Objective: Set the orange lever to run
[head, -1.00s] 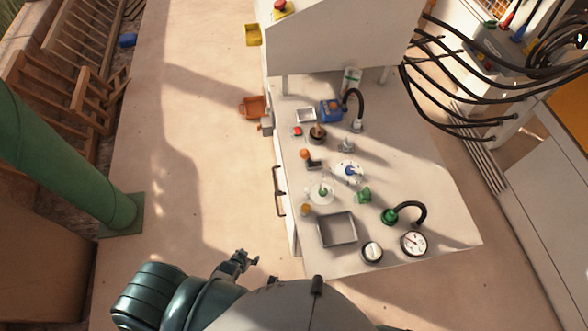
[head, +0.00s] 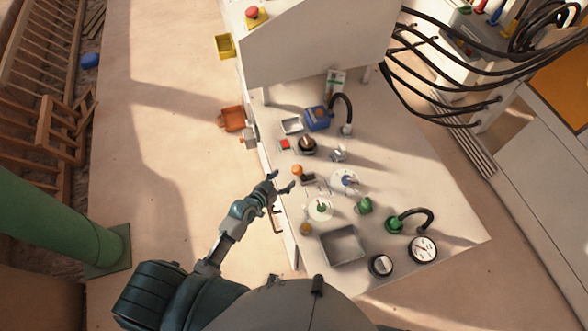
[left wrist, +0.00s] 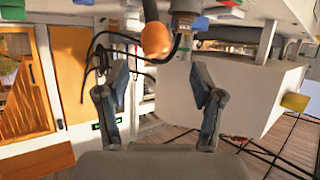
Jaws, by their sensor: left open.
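The orange lever (head: 297,170) is an orange ball knob on a short dark base near the left edge of the white bench (head: 440,228) in the head view. In the left wrist view the orange knob (left wrist: 156,40) is at top centre, beyond and between my fingers. My left gripper (head: 283,182) is open and empty, just left of and slightly nearer than the lever, over the bench edge. Its two fingers also show in the left wrist view (left wrist: 160,90). The lever's markings are too small to read. My right gripper is not in view.
Around the lever stand a black round knob (head: 307,146), a red button (head: 285,144), white discs with a green (head: 320,208) and a blue handle (head: 347,181). A grey tray (head: 342,246) and dials lie nearer. A white cabinet (head: 310,45) rises at the back.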

